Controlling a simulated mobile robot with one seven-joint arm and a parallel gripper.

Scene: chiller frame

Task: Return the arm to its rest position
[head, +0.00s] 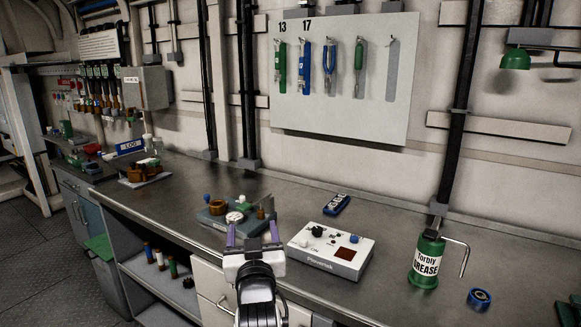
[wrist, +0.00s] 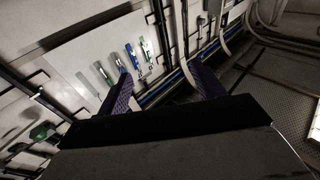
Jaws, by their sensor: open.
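My gripper (head: 252,238) shows at the lower centre of the head view, in front of the bench. Its two purple fingers stand apart with nothing visible held between them. In the wrist view my gripper (wrist: 163,88) also shows open, with the two purple fingers wide apart and the wall behind. In the head view my gripper overlaps the front of a grey fixture (head: 212,220) on the bench. I cannot tell whether they touch.
A white control box (head: 325,262) stands right of my gripper, with a blue device (head: 336,204) behind it. A green grease can (head: 426,262) and a blue ring (head: 479,299) are farther right. A tool board (head: 340,115) hangs on the wall. Bare bench (head: 150,208) lies to the left.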

